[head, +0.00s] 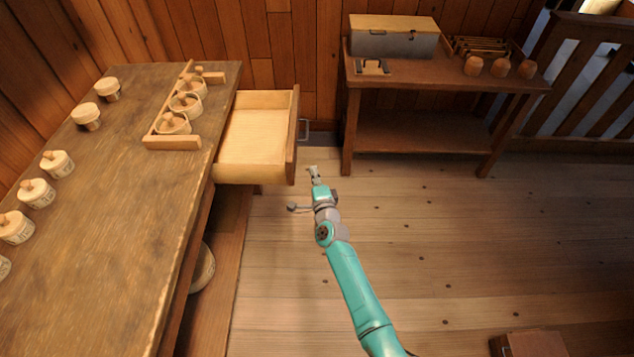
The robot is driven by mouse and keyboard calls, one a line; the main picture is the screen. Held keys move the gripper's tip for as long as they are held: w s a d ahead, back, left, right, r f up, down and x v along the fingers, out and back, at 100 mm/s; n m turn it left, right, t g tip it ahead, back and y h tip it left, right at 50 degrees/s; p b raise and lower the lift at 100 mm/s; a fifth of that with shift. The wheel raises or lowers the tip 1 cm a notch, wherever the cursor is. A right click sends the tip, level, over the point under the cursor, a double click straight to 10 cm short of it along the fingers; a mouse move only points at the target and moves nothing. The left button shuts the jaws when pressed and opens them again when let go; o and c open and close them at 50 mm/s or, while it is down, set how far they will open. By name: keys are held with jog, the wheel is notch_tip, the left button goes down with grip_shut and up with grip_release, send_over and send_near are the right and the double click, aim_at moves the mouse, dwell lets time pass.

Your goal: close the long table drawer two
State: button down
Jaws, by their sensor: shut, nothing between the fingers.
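The long table (120,230) runs along the left side of the head view. One wooden drawer (256,133) is pulled out from its right side near the far end; its inside is bare. Its darker front panel (292,145) faces right and carries a metal handle (304,128). No number shows on it. My gripper (314,172) is shut and empty. In the picture it appears just right of and below the front panel's near end; whether it touches the panel I cannot tell.
A wooden rack (184,107) with several round pieces stands on the table by the drawer. Several lidded spools line the table's left side. A side table (430,75) with a box (393,38) stands at the back. The floor (480,240) to the right is mostly clear.

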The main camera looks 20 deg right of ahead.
jog(key=shift+w+a, duration=0.7)
jog(key=shift+a, duration=0.25)
jog(key=shift+w+a, duration=0.65)
jog(key=shift+a, duration=0.25)
